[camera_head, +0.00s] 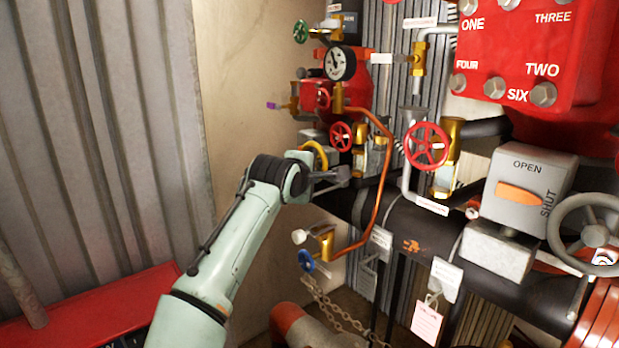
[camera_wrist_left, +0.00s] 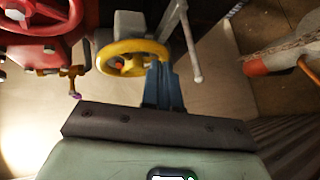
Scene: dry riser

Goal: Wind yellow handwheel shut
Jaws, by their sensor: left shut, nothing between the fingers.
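The yellow handwheel (camera_head: 318,150) shows in the head view just behind my left gripper (camera_head: 341,175), which hides part of it. In the left wrist view the yellow handwheel (camera_wrist_left: 103,50) is seen at close range, with a grey housing behind it. There my left gripper (camera_wrist_left: 158,68) is shut and empty, its fingertips at the right side of the wheel's rim. Whether they touch the rim I cannot tell. My right gripper is in neither view.
Red handwheels (camera_head: 341,136) and (camera_head: 427,165) sit nearby on the pipework. A copper pipe (camera_head: 384,190) curves down right of my gripper, above a black pipe (camera_head: 420,232). A grey OPEN/SHUT box (camera_head: 528,173) stands right. Corrugated wall (camera_head: 95,110) lies left.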

